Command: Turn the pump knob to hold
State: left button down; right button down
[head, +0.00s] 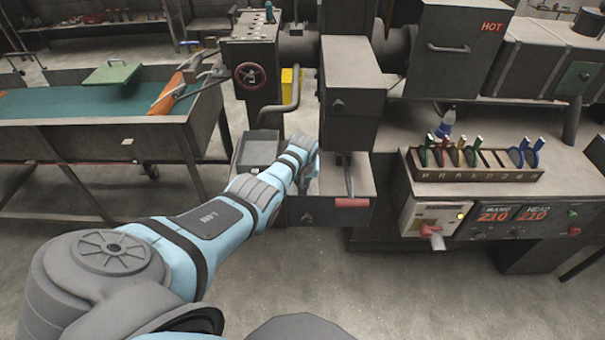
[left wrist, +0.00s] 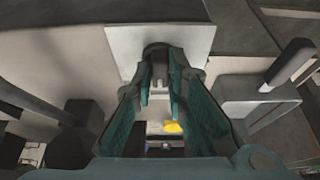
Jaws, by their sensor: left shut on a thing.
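In the left wrist view a pale square plate (left wrist: 125,47) carries a dark knob (left wrist: 157,52), which looks like the pump knob. My left gripper (left wrist: 160,85) has its two greenish fingers closed in on either side of this knob and is shut on it. The fingers partly cover the knob, and I cannot read any marking for its setting. My right gripper is in neither view.
In the head view a dark machine block (head: 348,100) stands right beside the gripper. A control panel (head: 430,215) with a red-tipped handle and a tool rack (head: 480,175) are at right.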

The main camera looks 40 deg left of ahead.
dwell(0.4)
pick_arm(q)
jog(key=c, duration=1.6)
grip_release()
jog(key=shift+r, duration=0.1)
jog(key=v, duration=1.2)
